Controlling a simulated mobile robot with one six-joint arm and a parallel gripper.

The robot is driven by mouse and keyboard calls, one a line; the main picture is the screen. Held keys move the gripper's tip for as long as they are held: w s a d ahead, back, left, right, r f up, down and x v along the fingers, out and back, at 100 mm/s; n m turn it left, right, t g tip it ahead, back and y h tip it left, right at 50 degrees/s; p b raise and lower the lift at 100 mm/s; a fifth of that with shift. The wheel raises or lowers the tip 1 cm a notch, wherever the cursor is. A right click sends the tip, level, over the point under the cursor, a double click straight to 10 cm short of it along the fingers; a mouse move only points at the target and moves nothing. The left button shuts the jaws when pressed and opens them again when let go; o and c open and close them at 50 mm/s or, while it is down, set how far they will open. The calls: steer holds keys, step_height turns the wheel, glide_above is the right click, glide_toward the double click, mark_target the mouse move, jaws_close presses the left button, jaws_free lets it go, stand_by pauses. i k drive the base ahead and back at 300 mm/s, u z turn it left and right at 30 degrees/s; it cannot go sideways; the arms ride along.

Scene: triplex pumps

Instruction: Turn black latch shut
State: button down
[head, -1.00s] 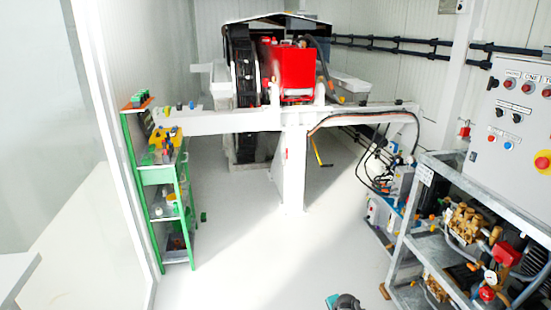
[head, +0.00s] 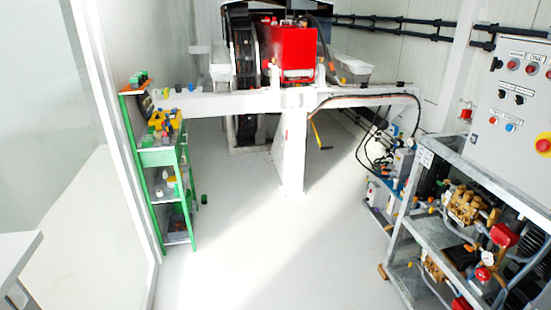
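A small black piece (head: 497,64), which looks like a latch, sits on the upper left edge of the grey control cabinet (head: 533,135) at the right. It is too small for me to tell which way it is turned. Two black knobs (head: 510,95) are on the cabinet's front, between rows of coloured buttons. My gripper is not in view.
A metal rack (head: 420,228) with pumps (head: 466,204) stands below the cabinet on the right. A green shelf (head: 148,185) with small parts stands on the left. A white beam frame (head: 293,160) crosses the back. The middle floor (head: 235,235) is clear.

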mark_target(494, 64)
steer(key=z, duration=3.7)
steer(key=i, duration=0.1)
steer(key=u, duration=2.85)
steer(key=i, duration=1.75)
steer(key=z, duration=0.05)
steer(key=k, duration=0.2)
steer(key=z, duration=0.2)
